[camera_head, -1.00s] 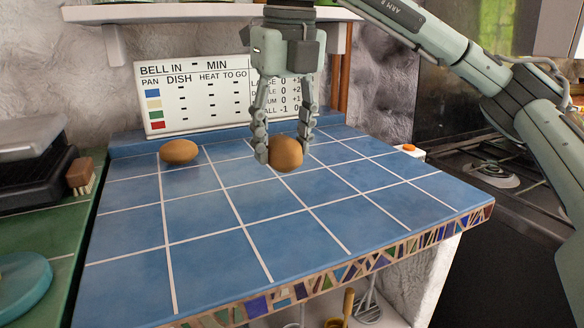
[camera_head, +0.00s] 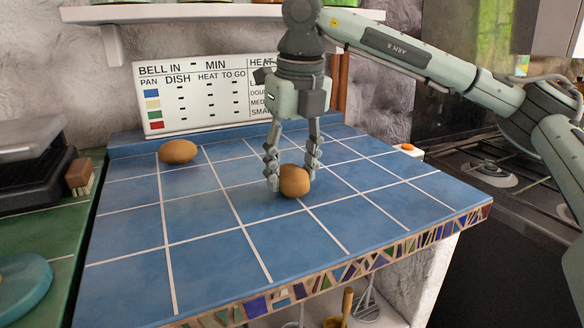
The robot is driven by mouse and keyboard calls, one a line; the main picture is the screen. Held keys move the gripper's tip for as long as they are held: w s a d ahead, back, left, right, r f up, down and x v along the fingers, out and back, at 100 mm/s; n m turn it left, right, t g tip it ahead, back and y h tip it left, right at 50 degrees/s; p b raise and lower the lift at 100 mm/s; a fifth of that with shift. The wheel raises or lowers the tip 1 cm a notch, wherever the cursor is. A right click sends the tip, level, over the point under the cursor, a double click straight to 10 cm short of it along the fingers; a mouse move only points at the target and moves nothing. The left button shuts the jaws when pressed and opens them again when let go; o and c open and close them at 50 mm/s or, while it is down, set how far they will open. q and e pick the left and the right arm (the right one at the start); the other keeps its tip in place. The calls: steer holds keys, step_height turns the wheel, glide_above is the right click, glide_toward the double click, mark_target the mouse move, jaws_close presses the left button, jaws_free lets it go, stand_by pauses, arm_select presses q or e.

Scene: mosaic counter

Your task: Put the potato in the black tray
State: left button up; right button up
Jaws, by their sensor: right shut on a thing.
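My right gripper (camera_head: 293,175) is over the middle of the blue tiled counter (camera_head: 210,237), fingers pointing down. It is shut on a round brown potato (camera_head: 295,182), with the fingers at its sides. The potato is close to the tiles; I cannot tell whether it touches them. A second brown, potato-like oval (camera_head: 179,151) lies at the back left of the counter, apart from the gripper. No black tray can be made out for certain. My left gripper is not in view.
A white board (camera_head: 200,97) with writing stands along the back wall. A black appliance (camera_head: 30,170) and a small brush (camera_head: 79,177) are on the green counter at left. A stove (camera_head: 490,173) is at right. The front of the blue counter is clear.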

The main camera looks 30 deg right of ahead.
steer(key=o, duration=1.2)
